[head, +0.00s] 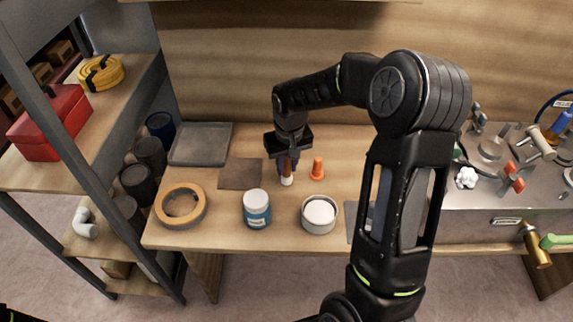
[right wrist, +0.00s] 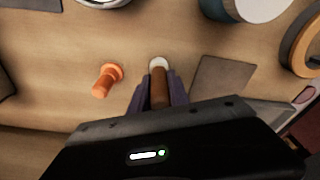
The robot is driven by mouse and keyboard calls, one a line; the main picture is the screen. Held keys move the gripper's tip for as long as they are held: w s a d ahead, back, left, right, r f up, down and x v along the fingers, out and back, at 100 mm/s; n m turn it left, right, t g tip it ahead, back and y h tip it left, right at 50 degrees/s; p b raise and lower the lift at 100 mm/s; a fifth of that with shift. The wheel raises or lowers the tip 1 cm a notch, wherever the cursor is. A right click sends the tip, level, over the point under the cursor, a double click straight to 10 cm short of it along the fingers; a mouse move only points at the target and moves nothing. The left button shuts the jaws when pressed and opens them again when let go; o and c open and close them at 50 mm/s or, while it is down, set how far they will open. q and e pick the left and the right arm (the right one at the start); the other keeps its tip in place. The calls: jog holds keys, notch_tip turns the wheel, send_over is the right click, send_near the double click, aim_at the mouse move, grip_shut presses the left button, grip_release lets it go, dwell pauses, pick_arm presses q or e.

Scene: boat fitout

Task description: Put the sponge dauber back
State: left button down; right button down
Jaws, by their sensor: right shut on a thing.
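The sponge dauber (head: 287,181) has a brown handle and a white tip. My right gripper (head: 286,166) is shut on its handle and holds it upright, white tip down, at the workbench (head: 345,150). In the right wrist view the brown handle of the dauber (right wrist: 159,88) shows between the two fingers of the gripper (right wrist: 159,95). I cannot tell whether the tip touches the bench top. My left gripper is not in view.
A blue jar (head: 257,209), a white-topped round tub (head: 319,215) and a tape ring (head: 180,206) stand in front. A grey tray (head: 201,143) lies behind left.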

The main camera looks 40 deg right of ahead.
aim_at(288, 179)
jog(key=shift+f, duration=0.2)
jog(key=c, duration=1.3)
grip_release()
jog(key=shift+o, duration=0.2)
notch_tip(288, 179, up, 12)
jog(key=s, duration=0.1)
jog(key=shift+s+a, duration=0.2)
